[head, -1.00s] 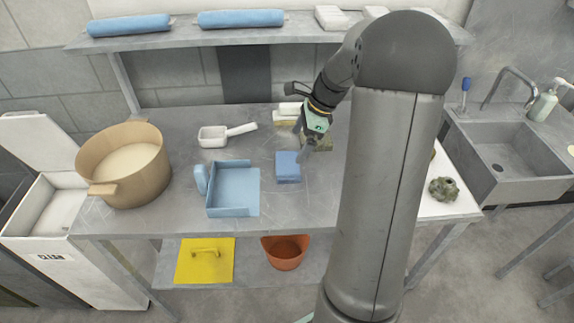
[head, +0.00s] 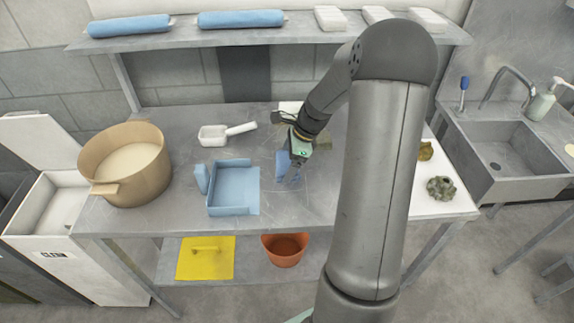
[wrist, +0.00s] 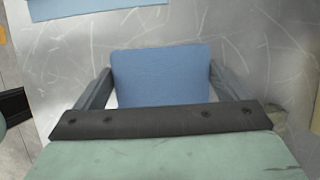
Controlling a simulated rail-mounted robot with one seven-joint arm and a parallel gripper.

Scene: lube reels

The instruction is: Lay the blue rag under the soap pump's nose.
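The folded blue rag (head: 282,163) lies on the metal table, right of the blue dustpan-like tray, partly hidden by my gripper (head: 290,180) in the head view. In the wrist view the rag (wrist: 160,78) shows between the two dark fingers of my gripper (wrist: 161,72). The fingers are spread wide, one at each side of the rag, close to its edges. I cannot tell whether they touch it.
The blue tray (head: 234,190), a white scoop (head: 214,135) and a tan pot (head: 125,165) stand left on the table. A mossy lump (head: 441,188) lies on the white board at right. The sink (head: 500,145) has a faucet and a blue-handled brush (head: 463,92).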

